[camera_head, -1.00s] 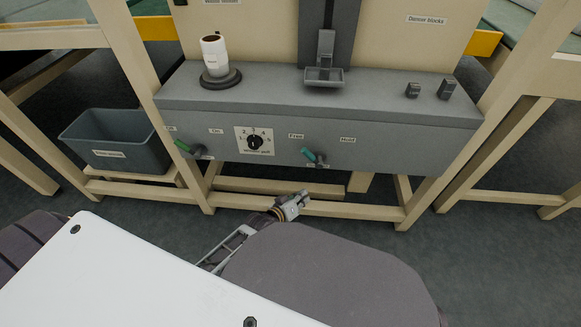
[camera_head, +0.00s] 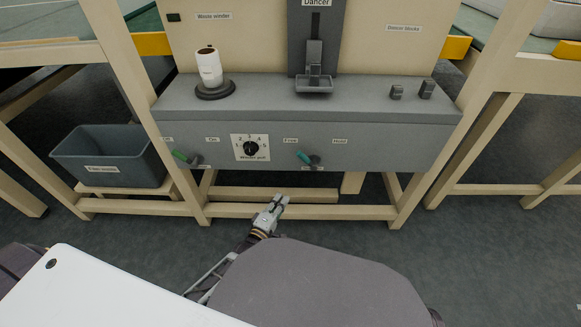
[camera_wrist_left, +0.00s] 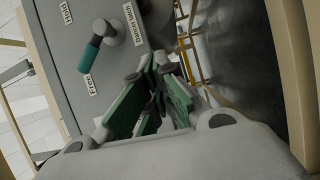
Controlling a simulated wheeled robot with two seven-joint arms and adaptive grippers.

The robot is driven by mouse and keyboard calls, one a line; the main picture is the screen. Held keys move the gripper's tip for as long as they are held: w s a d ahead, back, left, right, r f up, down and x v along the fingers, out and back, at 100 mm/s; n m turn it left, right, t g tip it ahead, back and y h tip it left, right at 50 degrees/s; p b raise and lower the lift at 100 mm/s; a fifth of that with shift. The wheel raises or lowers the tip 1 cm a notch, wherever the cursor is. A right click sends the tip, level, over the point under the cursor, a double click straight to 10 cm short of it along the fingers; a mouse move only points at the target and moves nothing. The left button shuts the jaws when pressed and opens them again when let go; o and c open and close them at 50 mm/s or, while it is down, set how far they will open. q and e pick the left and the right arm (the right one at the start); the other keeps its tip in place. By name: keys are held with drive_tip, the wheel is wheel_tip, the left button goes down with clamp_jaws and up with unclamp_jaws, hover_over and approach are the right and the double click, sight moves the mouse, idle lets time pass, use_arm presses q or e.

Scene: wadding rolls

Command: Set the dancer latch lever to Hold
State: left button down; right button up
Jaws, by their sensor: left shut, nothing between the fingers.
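The dancer latch lever (camera_head: 305,158) has a teal handle and sits on the front of the grey panel. Its handle leans up and left, toward the Free label (camera_head: 290,141); the Hold label (camera_head: 339,142) is on the other side. In the left wrist view the lever (camera_wrist_left: 90,52) is left of the fingers, its handle pointing toward Free. My left gripper (camera_head: 280,200) is shut and empty, below and left of the lever, apart from it. Its green-padded fingers (camera_wrist_left: 152,82) show close together in the wrist view. My right gripper is not in view.
A second lever with a green handle (camera_head: 180,155) and a round dial (camera_head: 250,148) are on the same panel, to the left. A wooden rail (camera_head: 330,212) runs behind my gripper. A grey bin (camera_head: 110,158) stands at left. Open floor lies to the right.

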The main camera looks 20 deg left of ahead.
sight(307, 158)
use_arm(q)
drive_tip(key=shift+s+a+r+n+t+y, duration=0.15)
drive_tip(key=shift+a+r+n+t+y, duration=0.25)
drive_tip(key=shift+r+n, duration=0.8)
drive_tip(key=shift+s+a+r+n+t+y, duration=0.1)
drive_tip(key=shift+a+r+n+t, duration=0.4)
drive_tip(key=shift+n, duration=1.3)
drive_tip(key=shift+s+a+r+n+t+y, duration=0.2)
drive_tip(key=shift+r+n+t, duration=0.4)
drive_tip(key=shift+r+n, duration=0.65)
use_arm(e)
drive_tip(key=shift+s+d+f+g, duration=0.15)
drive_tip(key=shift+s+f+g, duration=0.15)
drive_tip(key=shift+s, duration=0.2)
use_arm(q)
drive_tip(key=shift+f+n, duration=0.25)
drive_tip(key=shift+w, duration=0.15)
